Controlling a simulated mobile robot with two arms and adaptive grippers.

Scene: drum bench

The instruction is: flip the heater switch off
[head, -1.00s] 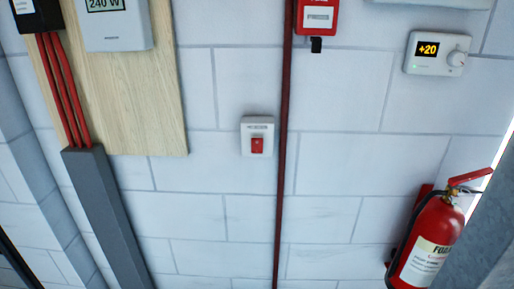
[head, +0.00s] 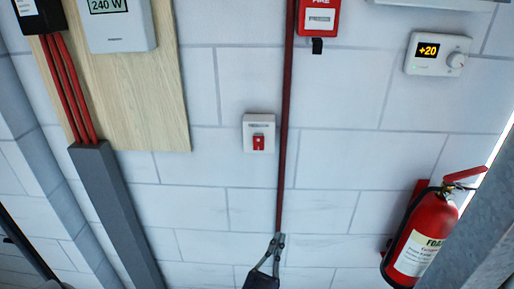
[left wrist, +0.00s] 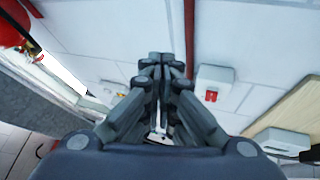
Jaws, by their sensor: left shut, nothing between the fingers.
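The heater switch (head: 258,134) is a small white wall plate with a red rocker, left of a dark red vertical pipe. In the left wrist view the switch (left wrist: 213,88) shows to the right of the fingers. My left gripper (head: 279,238) comes up from the bottom edge in the head view, below and slightly right of the switch, apart from it. In the left wrist view its fingers (left wrist: 160,58) are together with nothing between them. The lettering on the switch is too small to read. My right gripper is not in view.
The dark red pipe (head: 287,105) runs down the wall beside the switch. A wooden board with a power meter (head: 119,22) is at upper left. A red fire box (head: 318,17), a thermostat (head: 437,54) and a fire extinguisher (head: 419,238) are to the right. The wall around the switch is clear.

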